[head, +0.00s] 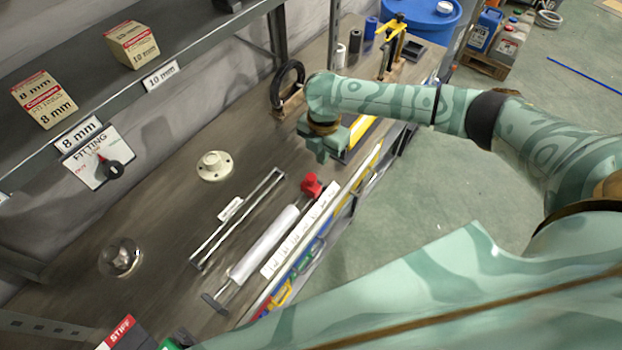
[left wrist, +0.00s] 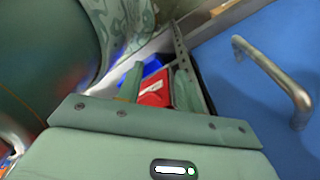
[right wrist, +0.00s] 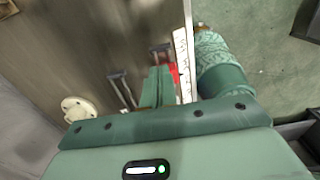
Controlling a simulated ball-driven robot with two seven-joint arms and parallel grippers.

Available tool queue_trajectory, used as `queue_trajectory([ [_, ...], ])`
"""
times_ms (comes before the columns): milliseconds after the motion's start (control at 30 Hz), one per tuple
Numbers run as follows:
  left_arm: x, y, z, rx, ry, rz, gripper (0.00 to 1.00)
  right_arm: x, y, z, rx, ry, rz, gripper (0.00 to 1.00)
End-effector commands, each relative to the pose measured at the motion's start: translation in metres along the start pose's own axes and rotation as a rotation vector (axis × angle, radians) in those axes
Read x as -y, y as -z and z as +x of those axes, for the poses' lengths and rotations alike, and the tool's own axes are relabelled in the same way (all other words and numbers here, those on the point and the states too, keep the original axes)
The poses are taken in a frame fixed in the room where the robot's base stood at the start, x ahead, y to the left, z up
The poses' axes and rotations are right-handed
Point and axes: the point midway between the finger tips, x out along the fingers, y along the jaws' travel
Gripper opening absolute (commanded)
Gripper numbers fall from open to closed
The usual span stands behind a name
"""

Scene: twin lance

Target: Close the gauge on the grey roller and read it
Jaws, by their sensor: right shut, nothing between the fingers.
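A pale grey roller (head: 264,245) lies along the front of the bench, between a dark end piece (head: 214,302) and a red knob (head: 311,186). A white strip with markings (head: 300,232) runs beside it, probably the gauge's scale; its reading is too small to make out. My right gripper (head: 319,153) is shut and empty, above the bench beyond the red knob. In the right wrist view its fingers (right wrist: 158,88) are together and partly hide the red knob (right wrist: 173,71). My left gripper (left wrist: 158,88) shows only in its wrist view, fingers apart, with a red object beyond.
A metal rail frame (head: 237,220) and a cream flange (head: 214,166) lie behind the roller. A black arch (head: 288,84), upright cylinders (head: 355,42) and a yellow clamp (head: 392,40) stand at the far end. A shelf (head: 130,95) overhangs the back. A handled blue panel (left wrist: 255,75) is near my left gripper.

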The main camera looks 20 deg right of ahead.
Motion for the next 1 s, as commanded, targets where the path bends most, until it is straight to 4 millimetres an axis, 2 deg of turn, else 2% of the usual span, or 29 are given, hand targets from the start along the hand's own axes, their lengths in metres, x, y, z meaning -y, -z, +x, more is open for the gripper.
queue_trajectory([
  [333,0.000,0.000,0.002,0.000,0.000,0.000,0.36,0.000,0.000,0.004,-0.001,0.000,0.000,0.00],
  [1000,-0.001,-0.002,0.013,0.002,-0.001,0.000,0.36,0.000,0.000,0.036,0.000,0.001,0.001,0.00],
])
